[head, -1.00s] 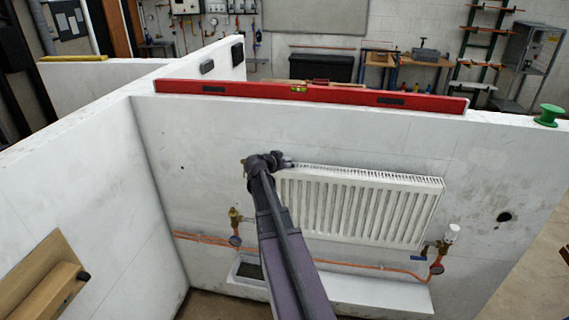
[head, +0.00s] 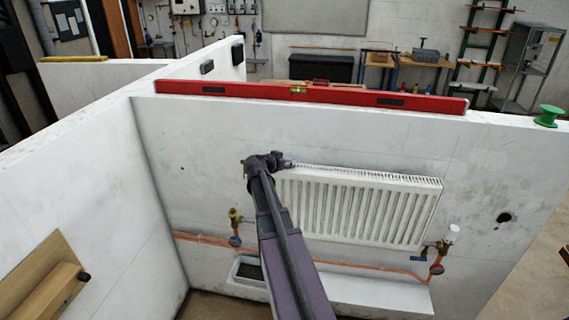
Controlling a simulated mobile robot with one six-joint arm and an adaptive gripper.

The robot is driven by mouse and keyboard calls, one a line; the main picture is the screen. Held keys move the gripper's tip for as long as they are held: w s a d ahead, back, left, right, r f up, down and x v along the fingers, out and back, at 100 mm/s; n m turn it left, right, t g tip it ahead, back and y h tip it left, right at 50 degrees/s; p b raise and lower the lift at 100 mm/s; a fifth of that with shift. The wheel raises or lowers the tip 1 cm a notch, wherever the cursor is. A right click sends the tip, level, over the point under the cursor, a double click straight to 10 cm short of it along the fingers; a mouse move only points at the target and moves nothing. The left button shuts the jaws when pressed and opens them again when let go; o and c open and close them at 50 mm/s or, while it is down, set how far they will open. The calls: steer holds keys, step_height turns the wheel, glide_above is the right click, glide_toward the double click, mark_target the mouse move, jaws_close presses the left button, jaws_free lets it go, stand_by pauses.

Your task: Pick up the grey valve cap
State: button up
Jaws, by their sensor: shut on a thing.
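My gripper (head: 282,163) is small and dark in the head view, in front of the bay wall at the radiator's upper left corner. It is shut on a small grey thing at its tips, which I take to be the grey valve cap; the fingers hide most of it. The white radiator (head: 355,205) hangs on the wall just to the right. A brass valve (head: 235,215) stands below and left of the gripper with no cap seen on it. Another valve (head: 443,247) at the lower right carries a white cap (head: 452,234).
A long red spirit level (head: 310,93) lies along the wall top. A green spool (head: 548,115) stands at its right end. Copper pipe (head: 345,267) runs below the radiator, above a white ledge (head: 370,293) with a grey tray (head: 248,270). A wooden shelf (head: 45,280) is on the left wall.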

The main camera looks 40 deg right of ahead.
steer(key=shift+r+p, duration=1.35)
steer(key=shift+r, duration=0.1)
steer(key=s+a+r+p, duration=0.2)
steer(key=s+a, duration=0.6)
steer(key=a, duration=0.5)
steer(key=shift+s+a, duration=0.2)
steer(key=shift+s, duration=0.2)
step_height(320, 180, down, 7)
steer(key=b, duration=0.7)
steer(key=shift+w, duration=0.1)
